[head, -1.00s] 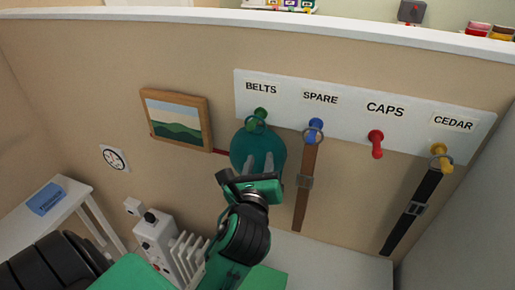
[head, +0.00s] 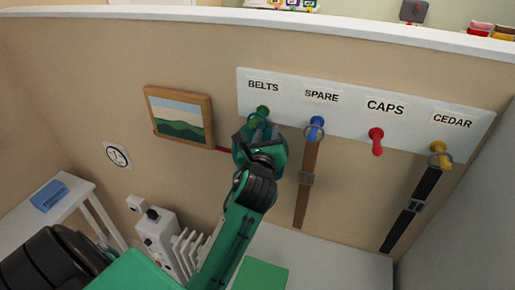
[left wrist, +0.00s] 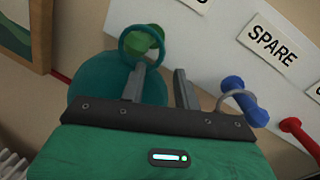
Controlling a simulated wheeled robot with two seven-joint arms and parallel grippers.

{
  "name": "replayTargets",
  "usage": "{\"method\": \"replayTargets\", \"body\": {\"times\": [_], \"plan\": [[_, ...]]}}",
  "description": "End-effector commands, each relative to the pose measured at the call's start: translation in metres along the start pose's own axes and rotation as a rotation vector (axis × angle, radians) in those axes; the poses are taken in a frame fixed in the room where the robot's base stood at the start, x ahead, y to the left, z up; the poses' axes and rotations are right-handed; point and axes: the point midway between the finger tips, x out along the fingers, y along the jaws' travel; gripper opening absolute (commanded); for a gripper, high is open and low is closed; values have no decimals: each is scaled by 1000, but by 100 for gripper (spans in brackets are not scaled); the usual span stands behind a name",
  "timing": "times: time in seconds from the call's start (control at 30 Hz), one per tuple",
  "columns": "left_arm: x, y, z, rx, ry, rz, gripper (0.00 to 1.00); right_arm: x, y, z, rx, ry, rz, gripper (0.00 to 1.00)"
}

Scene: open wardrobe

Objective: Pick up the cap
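The teal cap (left wrist: 98,92) hangs by its ring from the green peg (left wrist: 143,38) under the BELTS label (head: 263,86). In the head view the cap (head: 238,152) is largely hidden behind my left gripper (head: 259,134). My left gripper is open. In the left wrist view its fingers (left wrist: 160,86) are apart, the left finger in front of the cap and the right finger just past its right edge. I cannot tell whether either touches the cap. The red peg (head: 376,140) under the CAPS label (head: 385,107) is bare. My right gripper is not in view.
A brown belt (head: 306,185) hangs from the blue peg (head: 316,127), right of the cap. A black belt (head: 414,209) hangs from the yellow peg (head: 440,153). A framed picture (head: 180,118) is left of the cap. A white heater-like unit (head: 158,232) stands below.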

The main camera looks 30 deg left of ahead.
Motion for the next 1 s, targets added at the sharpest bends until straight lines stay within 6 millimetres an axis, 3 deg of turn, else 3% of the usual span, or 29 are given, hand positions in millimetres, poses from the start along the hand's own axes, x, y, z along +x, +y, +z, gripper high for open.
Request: {"method": "replayTargets", "body": {"times": [0.03,0.2,0.47,0.63,1.0], "plan": [[7,-1,3,-1,2,2,32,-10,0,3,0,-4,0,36],[24,0,2,0,0,1,32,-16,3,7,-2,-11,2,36],[27,0,-1,0,-1,0,32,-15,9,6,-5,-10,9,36],[27,0,0,0,-1,0,0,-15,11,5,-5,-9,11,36],[27,0,0,0,-1,0,0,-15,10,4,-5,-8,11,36]]}}
